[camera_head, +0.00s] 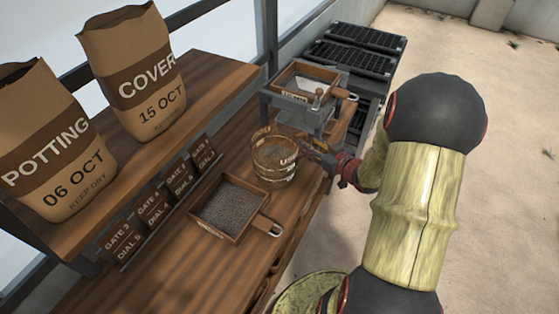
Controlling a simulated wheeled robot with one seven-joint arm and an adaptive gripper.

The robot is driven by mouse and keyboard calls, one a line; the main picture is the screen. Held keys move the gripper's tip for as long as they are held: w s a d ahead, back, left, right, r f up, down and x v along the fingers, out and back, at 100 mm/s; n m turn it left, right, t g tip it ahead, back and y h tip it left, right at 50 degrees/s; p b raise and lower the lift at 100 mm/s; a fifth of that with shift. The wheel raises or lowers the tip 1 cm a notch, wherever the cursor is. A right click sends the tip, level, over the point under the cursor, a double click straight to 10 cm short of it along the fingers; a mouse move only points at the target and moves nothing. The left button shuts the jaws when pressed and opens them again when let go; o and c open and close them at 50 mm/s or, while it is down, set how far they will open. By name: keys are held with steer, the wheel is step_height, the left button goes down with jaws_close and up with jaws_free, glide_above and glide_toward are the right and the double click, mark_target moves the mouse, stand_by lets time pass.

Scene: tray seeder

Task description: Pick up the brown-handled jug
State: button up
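A round wooden bucket-like vessel (272,172) with dark bands and a partly readable label stands on the wooden bench, filled with dark grains. It is the most jug-like thing in view. A handle on it cannot be made out clearly, as my gripper covers its right side. My gripper (318,147) is at the vessel's upper right rim, coming in from the right. The fingers are small and dark, so I cannot tell whether they touch the vessel or are shut on it.
A seeder (290,103) with a hopper stands behind the vessel. Black cell trays (352,60) are at the back. Potting (62,150) and cover bags (150,110) stand on the left shelf, above gate-dial cards (145,215).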

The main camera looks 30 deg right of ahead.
steer(key=b+x, duration=0.1)
steer(key=x, duration=0.3)
steer(key=shift+w+a+b, duration=0.15)
steer(key=shift+w+b, duration=0.1)
steer(key=shift+b, duration=0.15)
steer(key=shift+c, duration=0.5)
steer(key=c, duration=0.8)
